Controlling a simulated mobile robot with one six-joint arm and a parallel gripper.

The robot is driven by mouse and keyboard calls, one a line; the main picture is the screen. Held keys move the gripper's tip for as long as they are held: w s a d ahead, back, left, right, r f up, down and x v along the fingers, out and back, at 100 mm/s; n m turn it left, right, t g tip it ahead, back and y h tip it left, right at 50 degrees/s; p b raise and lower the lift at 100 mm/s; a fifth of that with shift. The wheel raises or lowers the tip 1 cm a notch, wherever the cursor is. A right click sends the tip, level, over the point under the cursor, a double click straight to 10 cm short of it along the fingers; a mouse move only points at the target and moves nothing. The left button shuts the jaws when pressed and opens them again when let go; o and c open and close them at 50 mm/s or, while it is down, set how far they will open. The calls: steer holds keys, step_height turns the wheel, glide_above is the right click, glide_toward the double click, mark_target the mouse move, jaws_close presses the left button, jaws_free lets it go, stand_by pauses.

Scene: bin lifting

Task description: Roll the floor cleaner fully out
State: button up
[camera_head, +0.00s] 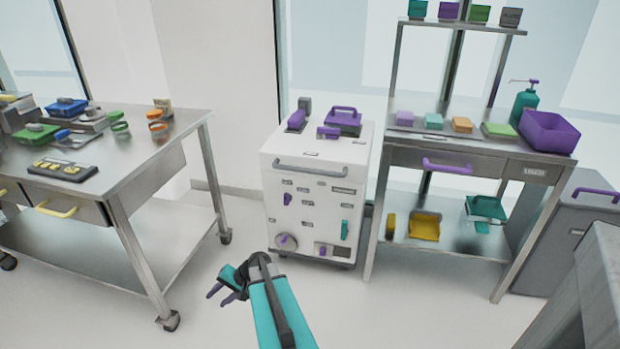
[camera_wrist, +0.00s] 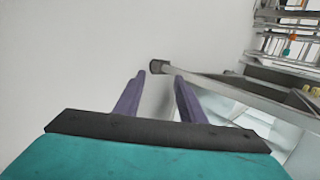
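A white wheeled cabinet (camera_head: 315,190) stands on the floor between the two steel tables, with a grey bar handle (camera_head: 318,168) across its upper front and small purple and teal fittings on its face. I take it for the floor cleaner, but its labels are too small to read. It is upright, close to the right table's leg. My gripper (camera_head: 219,292) is low over the floor, in front and left of the cabinet, apart from it. In the wrist view my gripper (camera_wrist: 160,77) has its purple fingers apart with nothing between them. The cabinet is not clearly seen there.
The left steel table (camera_head: 170,130) stands on castors and holds several small items. The right table (camera_head: 475,150) carries a purple bin (camera_head: 550,133) and a teal bottle (camera_head: 523,103). A grey bin (camera_head: 565,225) stands at the right.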

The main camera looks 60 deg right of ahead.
steer(key=w+d+r+m+t+h+b, duration=0.1)
steer(key=d+r+m+t+h, duration=0.3)
steer(key=d, duration=0.9)
steer(key=m+t+h+b, duration=0.4)
steer(key=m+h, duration=0.4)
glide_toward(314, 173)
steer(key=s, duration=0.2)
steer(key=shift+w+a+r, duration=0.15)
steer(key=shift+a+r, duration=0.2)
steer(key=shift+r, duration=0.1)
steer(key=shift+w, duration=0.1)
steer(key=shift+f+x, duration=0.15)
steer(key=shift+x, duration=3.25)
steer(key=shift+f+x, duration=0.15)
steer(key=shift+x, duration=3.3)
steer(key=shift+a, duration=0.1)
